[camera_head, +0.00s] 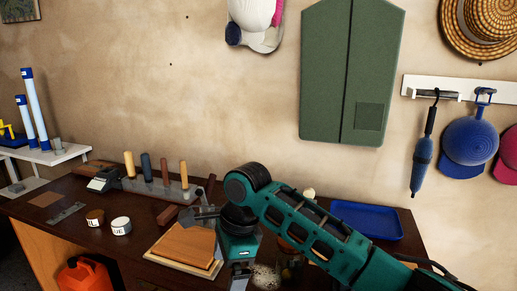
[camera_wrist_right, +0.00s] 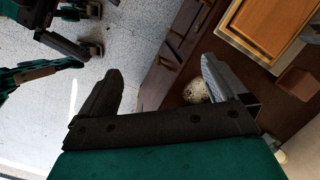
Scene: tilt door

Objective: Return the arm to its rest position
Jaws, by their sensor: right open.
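My right arm (camera_head: 315,225) comes in from the lower right in the head view, bent over the dark workbench (camera_head: 140,265), with its wrist turned down. My right gripper (camera_wrist_right: 162,68) is open and empty in the wrist view. Its two dark fingers are spread, with pale floor and the bench's edge between and below them. A framed wooden panel (camera_head: 185,245) lies on the bench to the left of the wrist. It also shows in the wrist view (camera_wrist_right: 270,22), apart from the fingers. My left gripper does not show in the head view.
Tools with upright handles stand in a rack (camera_head: 160,185) at the back of the bench. Two small tins (camera_head: 121,226) stand at the left. A blue tray (camera_head: 367,220) lies at the back right. A speckled round thing (camera_wrist_right: 195,91) shows near the right finger. Caps hang on the wall.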

